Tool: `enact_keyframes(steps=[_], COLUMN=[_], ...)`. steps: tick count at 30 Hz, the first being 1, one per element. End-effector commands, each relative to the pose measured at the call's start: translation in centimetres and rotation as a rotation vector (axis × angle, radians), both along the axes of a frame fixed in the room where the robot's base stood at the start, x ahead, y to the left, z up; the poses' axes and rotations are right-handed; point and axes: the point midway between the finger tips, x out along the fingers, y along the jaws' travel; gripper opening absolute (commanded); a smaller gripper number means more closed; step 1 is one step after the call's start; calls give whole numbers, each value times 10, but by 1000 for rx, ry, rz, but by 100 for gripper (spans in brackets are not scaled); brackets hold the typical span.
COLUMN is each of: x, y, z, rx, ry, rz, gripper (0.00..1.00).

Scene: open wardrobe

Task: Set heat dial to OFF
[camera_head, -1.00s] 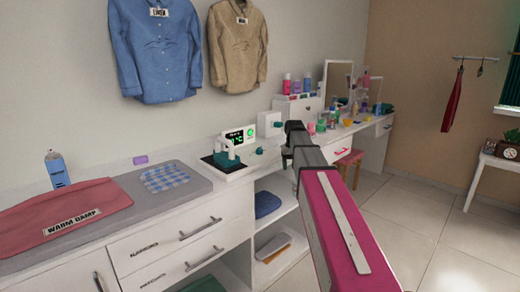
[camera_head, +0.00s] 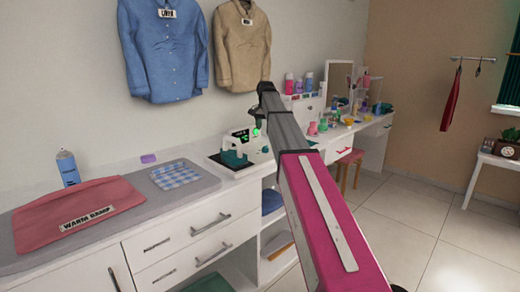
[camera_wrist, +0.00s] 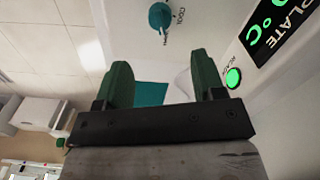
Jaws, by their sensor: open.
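In the wrist view, a round teal knob (camera_wrist: 160,16), which looks like the heat dial, sits on a pale surface beside a partly readable "COOL" label. Its pointer setting is too small to tell. The display unit (camera_wrist: 270,40) reads "PLATE" with a °C sign, and a green light (camera_wrist: 233,78) glows beside it. My gripper (camera_wrist: 160,62) is open and empty, its two dark green fingers apart, with the knob beyond the fingertips and not touched. In the head view, my gripper (camera_head: 257,118) hangs by the white station (camera_head: 236,170); the arm's end partly hides the display (camera_head: 240,136).
The counter holds a red "WARM DAMP" cloth (camera_head: 75,212), a checked blue cloth (camera_head: 176,174) and a spray can (camera_head: 67,168). A blue shirt (camera_head: 163,50) and a tan shirt (camera_head: 241,45) hang above. Bottles and a mirror (camera_head: 338,82) stand to the right.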

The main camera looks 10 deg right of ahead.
Motion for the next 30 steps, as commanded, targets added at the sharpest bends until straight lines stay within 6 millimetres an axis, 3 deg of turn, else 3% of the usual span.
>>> enact_keyframes(steps=[18,24,30], x=[-1,-1,0], y=[0,0,0], z=[-91,-105,-107], rx=[0,0,0], ry=[1,0,0], rz=[0,1,1], gripper=[63,63,63])
